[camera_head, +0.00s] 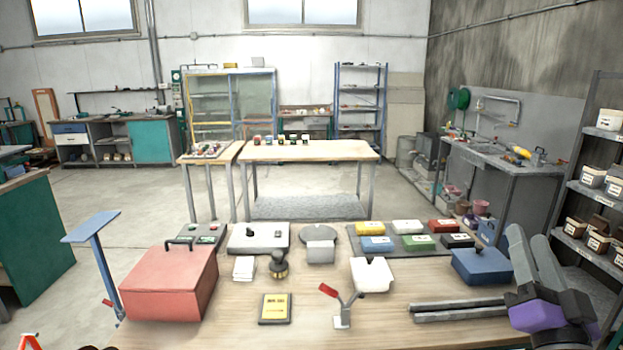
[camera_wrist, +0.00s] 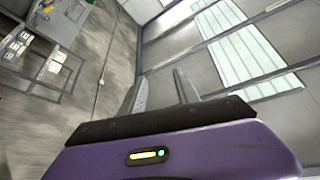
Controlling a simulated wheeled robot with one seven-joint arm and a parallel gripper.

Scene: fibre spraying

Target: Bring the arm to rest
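My gripper (camera_head: 536,258) shows at the right of the head view, purple and dark grey, with its two grey fingers pointing up. It is raised beside the right end of the workbench, near the blue box. In the wrist view my gripper (camera_wrist: 160,95) has its two fingers apart with nothing between them. The wrist camera looks up past the fingers at the wall and the ceiling windows.
The wooden workbench (camera_head: 235,325) holds a red box (camera_head: 170,285), a blue box (camera_head: 481,266), a yellow-labelled plate (camera_head: 275,308), a red-handled clamp (camera_head: 341,308) and grey bars (camera_head: 458,309). A shelf rack (camera_head: 590,245) stands close at the right. Open floor (camera_head: 130,205) lies beyond the bench.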

